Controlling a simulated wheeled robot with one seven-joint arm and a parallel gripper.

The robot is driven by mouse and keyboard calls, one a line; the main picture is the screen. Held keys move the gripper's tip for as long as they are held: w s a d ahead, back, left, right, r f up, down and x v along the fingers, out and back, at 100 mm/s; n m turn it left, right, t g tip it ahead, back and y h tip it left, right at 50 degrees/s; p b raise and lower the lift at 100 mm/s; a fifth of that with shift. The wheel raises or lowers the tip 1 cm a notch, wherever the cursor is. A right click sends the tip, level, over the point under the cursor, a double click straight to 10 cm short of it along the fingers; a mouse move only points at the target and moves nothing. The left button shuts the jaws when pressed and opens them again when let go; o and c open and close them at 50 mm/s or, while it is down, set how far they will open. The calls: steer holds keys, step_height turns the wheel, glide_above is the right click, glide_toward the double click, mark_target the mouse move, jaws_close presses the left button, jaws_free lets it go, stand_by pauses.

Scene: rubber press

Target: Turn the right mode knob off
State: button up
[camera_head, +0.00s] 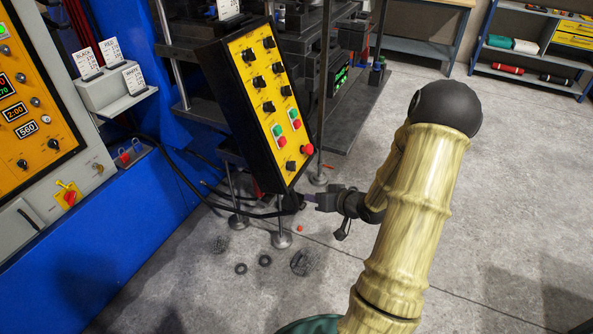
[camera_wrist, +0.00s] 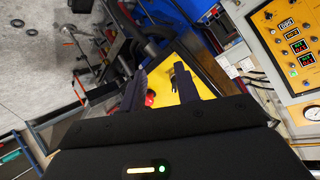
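The yellow control panel (camera_head: 262,70) is a tilted box on a stand, with several black knobs in pairs, and green and red buttons lower down. A single black knob (camera_head: 290,166) sits near its bottom edge. The labels are too small to tell which knob is the right mode knob. My gripper (camera_head: 308,197) is beside the panel's lower right corner, apart from the knobs. In the wrist view my gripper (camera_wrist: 160,74) has its two dark fingers apart, with nothing between them. The yellow panel face (camera_wrist: 202,67) and a red button (camera_wrist: 150,98) show beyond the fingers.
A second yellow panel (camera_head: 30,110) with displays is on the grey and blue cabinet at left. Press columns and a dark frame (camera_head: 350,95) stand behind the control panel. Black rings (camera_head: 265,260) lie on the floor. The floor at right (camera_head: 510,190) is clear.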

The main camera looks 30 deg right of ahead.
mark_target(292, 166)
steer(key=s+d+r+m+t+y, duration=0.1)
steer(key=s+d+m+t+y, duration=0.1)
steer(key=s+d+t, duration=0.2)
steer(key=shift+d+r+m+t+y, duration=0.2)
steer(key=shift+d+m+t+y, duration=0.15)
steer(key=shift+t, duration=0.55)
steer(key=shift+s, duration=0.1)
steer(key=p+x, duration=0.3)
steer(key=x, duration=1.4)
steer(key=shift+w, duration=0.2)
steer(key=c, duration=0.6)
